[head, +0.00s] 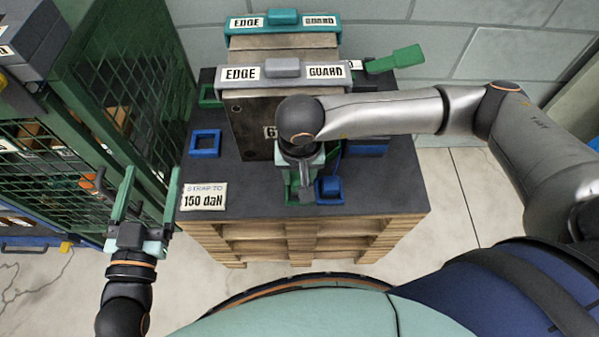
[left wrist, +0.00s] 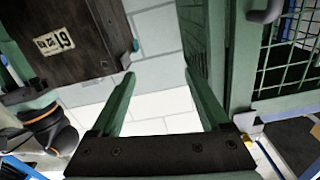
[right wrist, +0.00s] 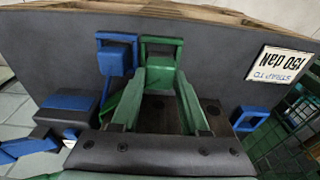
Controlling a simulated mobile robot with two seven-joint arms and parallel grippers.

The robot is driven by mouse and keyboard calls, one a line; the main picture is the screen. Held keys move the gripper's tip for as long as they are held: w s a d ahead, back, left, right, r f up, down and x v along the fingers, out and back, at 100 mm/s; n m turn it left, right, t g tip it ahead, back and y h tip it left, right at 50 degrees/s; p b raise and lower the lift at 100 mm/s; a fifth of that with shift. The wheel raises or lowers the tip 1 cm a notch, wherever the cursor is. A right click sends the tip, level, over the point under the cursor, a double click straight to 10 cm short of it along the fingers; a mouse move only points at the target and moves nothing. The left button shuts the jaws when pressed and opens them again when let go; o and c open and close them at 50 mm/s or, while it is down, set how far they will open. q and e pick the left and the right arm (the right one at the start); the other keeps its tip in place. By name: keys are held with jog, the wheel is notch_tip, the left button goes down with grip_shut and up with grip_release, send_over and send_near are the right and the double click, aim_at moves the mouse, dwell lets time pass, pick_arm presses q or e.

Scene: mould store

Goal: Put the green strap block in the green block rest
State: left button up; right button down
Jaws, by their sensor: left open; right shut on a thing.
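My right gripper (head: 303,198) points down at the front edge of the dark pallet top, shut on the green strap block (right wrist: 160,76), which is mostly hidden between the fingers. A green square frame (right wrist: 162,41) stands right at the fingertips; I cannot tell whether the block is seated in it. In the head view the frame (head: 291,188) is partly hidden by my right gripper. Another green frame (head: 210,97) stands empty at the back left of the pallet top. My left gripper (head: 149,182) is open and empty, left of the pallet.
A blue block (right wrist: 114,60) sits at a blue frame beside the green one. An empty blue frame (head: 205,143) is at the left. A tall dark mould with edge guards (head: 282,70) stands behind my right gripper. A green mesh cage (head: 130,80) is close on the left.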

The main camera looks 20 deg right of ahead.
jog(key=shift+f+b, duration=0.55)
jog(key=shift+b, duration=0.1)
pick_arm(q)
notch_tip(320, 180, up, 12)
jog(key=s+d+m+t+h, duration=0.1)
jog(key=s+m+t+h, duration=0.2)
jog(key=t+h, duration=0.1)
jog(key=shift+r+m+h+b, duration=0.2)
jog(key=shift+m+h+b, duration=0.1)
jog(key=shift+m+b, duration=0.1)
pick_arm(e)
jog(key=shift+f, duration=0.45)
pick_arm(q)
jog(key=shift+r, duration=0.15)
dwell(0.5)
pick_arm(e)
jog(key=shift+c, duration=1.7)
grip_release()
pick_arm(q)
jog(key=shift+t, duration=0.3)
